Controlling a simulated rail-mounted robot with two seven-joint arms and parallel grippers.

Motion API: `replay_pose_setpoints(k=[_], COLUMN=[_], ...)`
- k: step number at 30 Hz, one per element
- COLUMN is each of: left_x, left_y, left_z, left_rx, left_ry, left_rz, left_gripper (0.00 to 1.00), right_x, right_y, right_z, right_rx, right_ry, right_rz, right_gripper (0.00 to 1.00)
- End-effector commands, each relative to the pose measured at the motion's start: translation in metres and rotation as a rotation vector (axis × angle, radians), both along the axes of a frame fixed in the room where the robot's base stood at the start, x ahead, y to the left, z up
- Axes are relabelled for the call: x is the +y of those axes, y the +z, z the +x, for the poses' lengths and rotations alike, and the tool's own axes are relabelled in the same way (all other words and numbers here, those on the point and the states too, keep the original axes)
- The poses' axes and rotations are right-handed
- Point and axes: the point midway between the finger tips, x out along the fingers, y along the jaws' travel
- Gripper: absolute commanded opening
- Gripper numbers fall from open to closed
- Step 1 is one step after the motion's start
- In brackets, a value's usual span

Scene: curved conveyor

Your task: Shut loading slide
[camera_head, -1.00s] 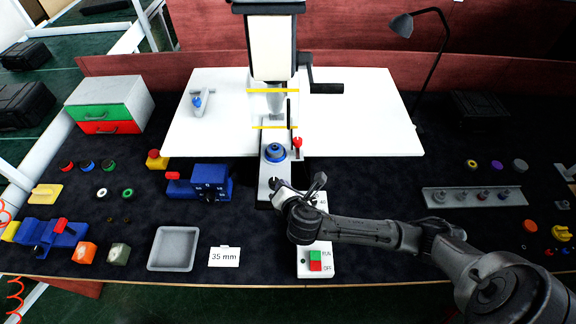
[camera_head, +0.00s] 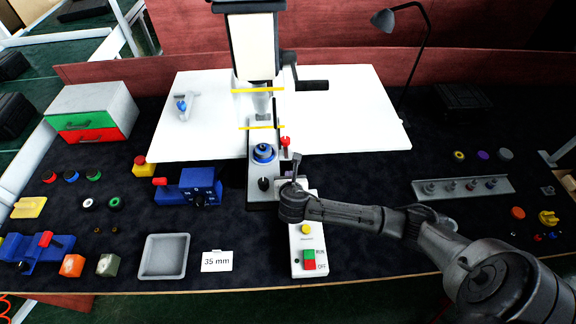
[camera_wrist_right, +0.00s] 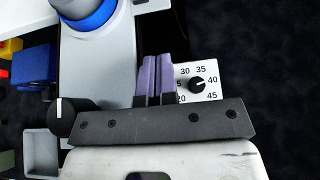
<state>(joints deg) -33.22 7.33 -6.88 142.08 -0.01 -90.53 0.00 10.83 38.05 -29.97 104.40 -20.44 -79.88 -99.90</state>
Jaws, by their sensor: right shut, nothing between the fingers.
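The loading slide (camera_head: 259,194) is a grey plate running out from under the press toward me. A blue-ringed grey fixture (camera_head: 263,153) sits on it, and a black knob (camera_head: 263,184) stands at its front end. In the right wrist view the slide (camera_wrist_right: 95,70) lies left of the fingers and the black knob (camera_wrist_right: 66,115) at lower left. My right gripper (camera_head: 296,165) is beside the slide's right edge, apart from the knob. Its purple fingers (camera_wrist_right: 159,80) are shut together with nothing between them. My left gripper is not in view.
A numbered dial (camera_wrist_right: 197,84) lies just right of the fingers. A control box with green and red buttons (camera_head: 309,260) stands in front, and a red-topped lever (camera_head: 285,143) behind. A blue dial unit (camera_head: 197,188) is left of the slide. A grey tray (camera_head: 165,257) is at front left.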

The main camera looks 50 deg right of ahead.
Motion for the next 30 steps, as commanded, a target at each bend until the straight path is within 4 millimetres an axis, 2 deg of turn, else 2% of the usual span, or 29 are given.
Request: replay_pose_setpoints(k=[4, 12, 28, 30], left_x=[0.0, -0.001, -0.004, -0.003], left_y=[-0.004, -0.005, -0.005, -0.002], left_z=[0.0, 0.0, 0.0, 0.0], left_rx=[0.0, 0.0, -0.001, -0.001], left_ry=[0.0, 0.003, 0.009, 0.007], left_rz=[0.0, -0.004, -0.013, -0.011], left_gripper=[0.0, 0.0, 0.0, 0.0], right_x=[-0.016, -0.036, -0.042, -0.049], right_y=[-0.014, -0.012, -0.012, -0.011], right_z=[0.016, 0.038, 0.044, 0.043], right_rx=[-0.001, -0.001, -0.001, 0.0], right_ry=[-0.003, -0.001, -0.001, -0.008], right_rz=[0.0, 0.0, 0.001, -0.001], right_gripper=[0.0, 0.0, 0.0, 0.0])
